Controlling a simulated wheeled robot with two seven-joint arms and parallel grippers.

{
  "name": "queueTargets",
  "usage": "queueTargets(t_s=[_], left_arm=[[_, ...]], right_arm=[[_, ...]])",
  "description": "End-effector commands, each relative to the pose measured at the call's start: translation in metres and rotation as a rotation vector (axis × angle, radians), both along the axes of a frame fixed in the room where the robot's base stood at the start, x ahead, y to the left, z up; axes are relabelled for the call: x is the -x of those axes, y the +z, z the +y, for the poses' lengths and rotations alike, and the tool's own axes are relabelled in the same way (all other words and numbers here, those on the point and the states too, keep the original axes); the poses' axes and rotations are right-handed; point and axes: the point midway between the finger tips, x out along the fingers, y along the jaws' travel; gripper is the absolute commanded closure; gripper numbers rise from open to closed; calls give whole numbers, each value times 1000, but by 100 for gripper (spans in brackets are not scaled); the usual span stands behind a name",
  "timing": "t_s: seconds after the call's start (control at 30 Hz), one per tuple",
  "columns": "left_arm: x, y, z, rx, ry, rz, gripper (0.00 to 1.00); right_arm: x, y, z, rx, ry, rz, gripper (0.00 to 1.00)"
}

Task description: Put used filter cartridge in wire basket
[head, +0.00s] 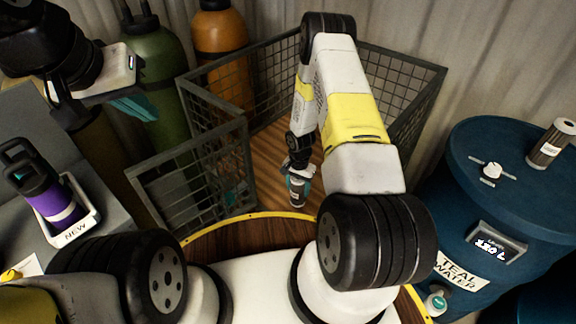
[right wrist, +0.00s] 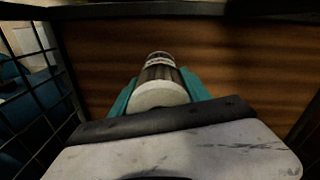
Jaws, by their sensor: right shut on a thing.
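My right gripper (head: 297,186) hangs inside the bay of dark wire-mesh panels (head: 215,82), over its brown wooden floor. The right wrist view shows its teal fingers shut on a filter cartridge (right wrist: 160,95) with a pale end cap and a dark ribbed body. The mesh panels are the only thing resembling a wire basket. My left gripper (head: 136,104), with teal fingers, is at the upper left, outside the mesh; its jaw gap is not clear.
A blue tank (head: 465,195) labelled TEAL WATER stands at the right with another cartridge (head: 550,143) on its lid. A purple-banded container (head: 58,207) sits in a white NEW holder (head: 78,228) at the left. Green (head: 158,75) and orange (head: 222,45) cylinders stand behind the mesh.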

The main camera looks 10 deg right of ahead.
Motion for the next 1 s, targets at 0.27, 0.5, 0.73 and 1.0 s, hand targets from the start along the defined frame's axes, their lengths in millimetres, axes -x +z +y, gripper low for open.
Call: queueTargets(t_s=[0.27, 0.5, 0.73, 1.0], left_arm=[[0, 0, 0, 0, 0, 0, 100], [0, 0, 0, 0, 0, 0, 100], [0, 0, 0, 0, 0, 0, 100], [0, 0, 0, 0, 0, 0, 100]], right_arm=[[-16, -7, 6, 0, -1, 3, 100], [-17, -37, 6, -1, 0, -1, 100], [-17, -37, 6, 1, 0, -1, 100], [-16, -39, 6, 0, 0, 0, 23]])
